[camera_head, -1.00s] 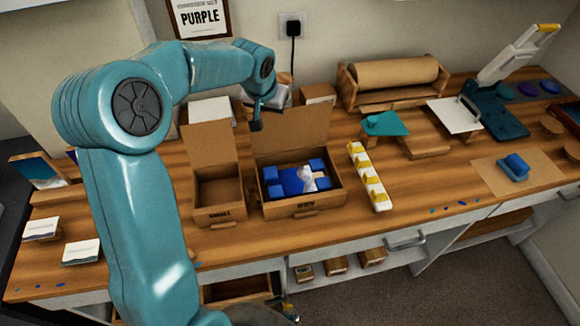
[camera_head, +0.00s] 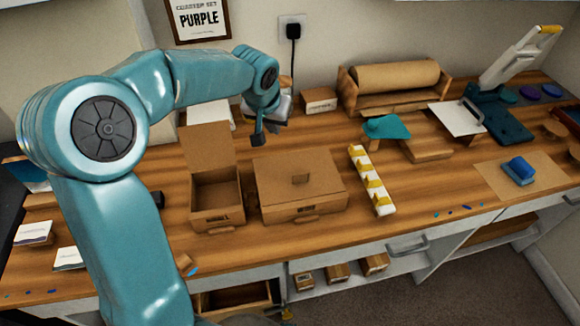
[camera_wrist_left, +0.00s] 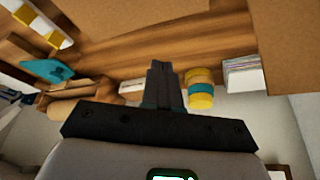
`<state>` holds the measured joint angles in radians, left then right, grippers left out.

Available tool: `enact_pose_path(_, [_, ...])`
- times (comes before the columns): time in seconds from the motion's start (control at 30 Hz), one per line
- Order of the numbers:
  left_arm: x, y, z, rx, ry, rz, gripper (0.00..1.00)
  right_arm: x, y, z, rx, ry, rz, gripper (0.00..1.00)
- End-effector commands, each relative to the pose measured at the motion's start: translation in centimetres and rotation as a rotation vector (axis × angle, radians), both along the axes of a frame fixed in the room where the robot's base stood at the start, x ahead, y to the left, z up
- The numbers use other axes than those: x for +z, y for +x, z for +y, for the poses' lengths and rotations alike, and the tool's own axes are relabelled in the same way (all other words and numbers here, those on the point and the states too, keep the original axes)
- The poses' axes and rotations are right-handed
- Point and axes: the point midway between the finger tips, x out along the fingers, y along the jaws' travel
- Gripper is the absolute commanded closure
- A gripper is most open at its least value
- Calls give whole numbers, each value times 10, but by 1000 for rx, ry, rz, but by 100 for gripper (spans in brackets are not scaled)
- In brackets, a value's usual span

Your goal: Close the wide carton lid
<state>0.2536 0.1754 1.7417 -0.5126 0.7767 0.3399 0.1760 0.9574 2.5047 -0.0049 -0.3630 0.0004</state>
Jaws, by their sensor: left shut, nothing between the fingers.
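The wide carton (camera_head: 300,188) stands on the wooden counter with its brown lid lying flat over the top, so its contents are hidden. A small raised tab shows on the lid (camera_head: 318,166). My left gripper (camera_head: 257,138) is shut and empty, above and behind the carton's back edge, apart from the lid. In the left wrist view, its dark fingers (camera_wrist_left: 162,85) are together, and a brown cardboard surface fills the top edge. My right gripper is not in view.
A narrow carton (camera_head: 217,200) with its lid upright stands open just left. A white strip with yellow pieces (camera_head: 371,180) lies close to the right. A paper roll (camera_head: 395,77) and a small box (camera_head: 319,100) stand behind. The counter front is mostly clear.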

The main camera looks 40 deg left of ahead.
Motion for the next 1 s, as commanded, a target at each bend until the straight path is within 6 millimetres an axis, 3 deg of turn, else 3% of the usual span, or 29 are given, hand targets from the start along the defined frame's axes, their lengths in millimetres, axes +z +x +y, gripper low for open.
enact_pose_path(0.63, [85,0,0,0,0,-1,100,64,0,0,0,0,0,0])
enact_pose_path(1.0, [89,0,0,0,0,0,100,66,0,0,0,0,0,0])
